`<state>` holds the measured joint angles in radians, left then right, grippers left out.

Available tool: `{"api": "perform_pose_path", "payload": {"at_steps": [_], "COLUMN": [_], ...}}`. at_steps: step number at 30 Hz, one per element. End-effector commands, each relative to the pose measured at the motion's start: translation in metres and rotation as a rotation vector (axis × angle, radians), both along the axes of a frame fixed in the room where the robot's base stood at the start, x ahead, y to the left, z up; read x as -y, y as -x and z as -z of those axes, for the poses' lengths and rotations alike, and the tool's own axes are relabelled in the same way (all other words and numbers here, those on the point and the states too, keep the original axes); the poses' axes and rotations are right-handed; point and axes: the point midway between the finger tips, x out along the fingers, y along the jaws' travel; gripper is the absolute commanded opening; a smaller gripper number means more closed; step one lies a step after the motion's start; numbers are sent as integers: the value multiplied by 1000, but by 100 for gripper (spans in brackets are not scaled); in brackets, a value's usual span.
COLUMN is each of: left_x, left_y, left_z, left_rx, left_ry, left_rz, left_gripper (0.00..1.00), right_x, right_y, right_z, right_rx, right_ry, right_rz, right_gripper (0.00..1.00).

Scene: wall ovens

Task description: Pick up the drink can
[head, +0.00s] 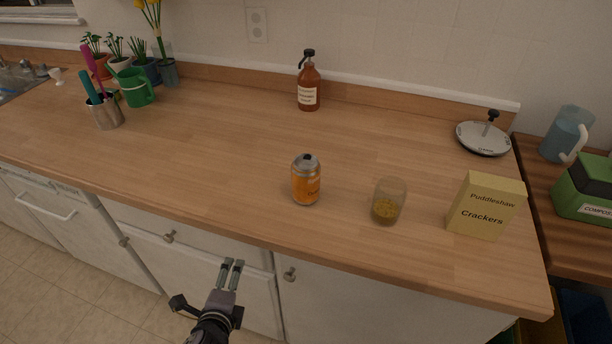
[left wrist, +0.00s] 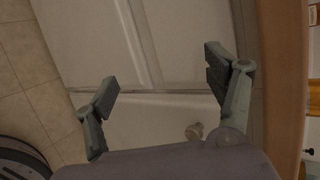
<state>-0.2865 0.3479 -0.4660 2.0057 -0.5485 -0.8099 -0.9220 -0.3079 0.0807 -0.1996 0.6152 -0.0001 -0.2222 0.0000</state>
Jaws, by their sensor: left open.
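The drink can (head: 306,181) is orange with a silver top. It stands upright on the wooden counter near the front edge, at the middle of the head view. My left gripper (head: 232,264) is in front of the cabinet doors, below the counter edge and to the lower left of the can. It is apart from the can. In the left wrist view my left gripper (left wrist: 163,75) has its fingers wide apart with nothing between them. The can is not clearly seen in the left wrist view. My right gripper is not in view.
A glass (head: 388,201) and a crackers box (head: 485,206) stand to the right of the can. A brown pump bottle (head: 309,84) stands behind it. The wooden counter (head: 210,150) is clear to the can's left. White cabinets (head: 200,252) with knobs are below the counter edge.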

Motion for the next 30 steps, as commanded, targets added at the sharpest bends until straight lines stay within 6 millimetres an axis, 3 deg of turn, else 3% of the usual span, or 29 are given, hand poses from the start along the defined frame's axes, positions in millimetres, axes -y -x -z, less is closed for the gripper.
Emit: {"api": "perform_pose_path", "payload": {"at_steps": [1,4,9,15,20,23,30], "left_x": [4,17,51,92,108,115,135], "left_y": [-2,-7,-14,-9,-9,-21,-70], "left_z": [-35,-98,-148,-171,-175,-178,-178], "left_rx": [54,186,407,623,702,712,709], "left_ry": [-46,-215,-622,-1054,-1212,-1229,-1223], "left_rz": [34,148,408,647,723,729,726], "left_gripper": [78,78,78,78,78,78,78], "right_x": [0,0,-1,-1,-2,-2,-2], "right_y": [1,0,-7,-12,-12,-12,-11], "right_z": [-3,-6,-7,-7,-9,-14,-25], "right_rx": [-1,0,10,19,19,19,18], "right_ry": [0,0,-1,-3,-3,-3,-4], "right_rz": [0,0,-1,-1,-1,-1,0], "right_gripper": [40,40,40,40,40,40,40]}}
